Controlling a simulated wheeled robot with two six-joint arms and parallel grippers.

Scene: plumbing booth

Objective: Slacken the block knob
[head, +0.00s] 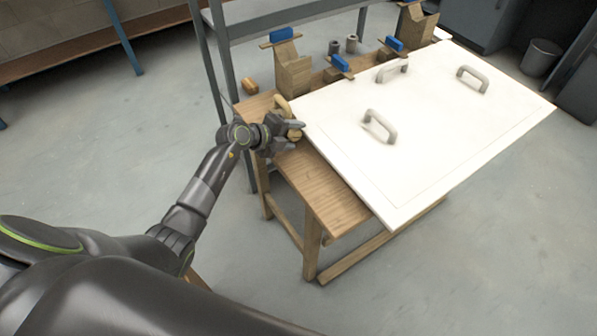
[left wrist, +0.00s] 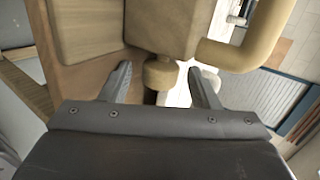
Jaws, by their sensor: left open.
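The block knob (left wrist: 160,73) is a small round wooden knob on the underside edge of a wooden block (left wrist: 168,25) in the left wrist view. In the head view it is mostly hidden by my gripper. My right gripper is not in view.
A curved wooden bar (left wrist: 262,42) extends right of the block. A white panel (head: 440,140) with several grey handles covers most of the wooden bench (head: 325,190). Wooden stands with blue-topped clamps (head: 281,35) line the back. A blue-grey rack frame (head: 290,18) stands behind.

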